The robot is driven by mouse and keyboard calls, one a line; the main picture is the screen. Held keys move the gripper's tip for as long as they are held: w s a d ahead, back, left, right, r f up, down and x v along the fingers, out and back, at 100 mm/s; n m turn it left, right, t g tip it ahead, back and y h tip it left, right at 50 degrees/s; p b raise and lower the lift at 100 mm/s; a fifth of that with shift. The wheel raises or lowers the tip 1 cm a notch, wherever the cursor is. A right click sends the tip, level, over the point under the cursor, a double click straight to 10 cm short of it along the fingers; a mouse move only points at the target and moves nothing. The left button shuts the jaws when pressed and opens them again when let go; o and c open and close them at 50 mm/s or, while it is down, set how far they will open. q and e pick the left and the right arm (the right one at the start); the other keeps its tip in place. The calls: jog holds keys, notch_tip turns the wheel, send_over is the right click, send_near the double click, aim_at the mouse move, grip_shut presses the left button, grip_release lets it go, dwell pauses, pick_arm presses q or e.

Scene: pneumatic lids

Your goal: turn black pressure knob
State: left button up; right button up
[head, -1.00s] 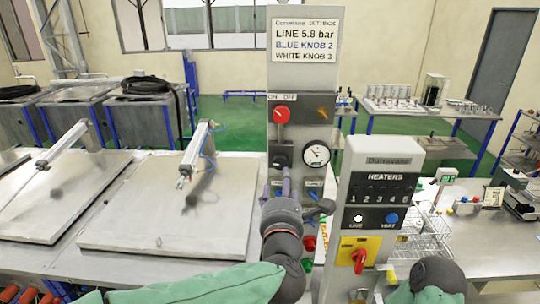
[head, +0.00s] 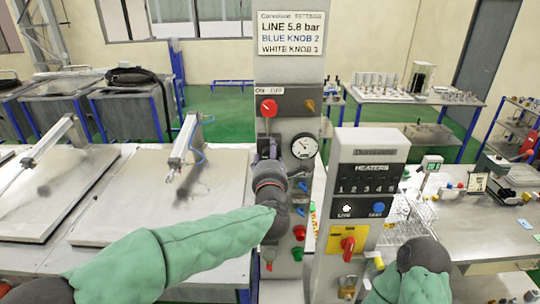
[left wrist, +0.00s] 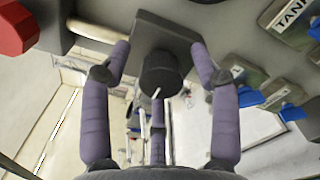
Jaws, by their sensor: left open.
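The black pressure knob (left wrist: 160,74) is a dark round cylinder on a dark square block in the left wrist view. My left gripper (left wrist: 160,58) is open, with purple-grey fingers on either side of the knob and gaps visible between them and it. In the head view my left gripper (head: 271,149) is in front of the grey panel (head: 292,72) and hides the knob. The white round gauge (head: 305,146) is just right of the gripper; its needle is too small to read. My right gripper is not in view.
A red ON/OFF handle (head: 268,107) is above the gripper and shows at upper left in the wrist view (left wrist: 15,28). Blue valve handles (left wrist: 290,111) are close on the right. The heaters box (head: 367,175) stands right; metal lids (head: 160,195) lie left.

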pick_arm(q)
jog(key=c, duration=1.1)
jog(key=shift+c, duration=0.2)
jog(key=shift+r+m, duration=0.15)
jog(key=shift+m, duration=0.35)
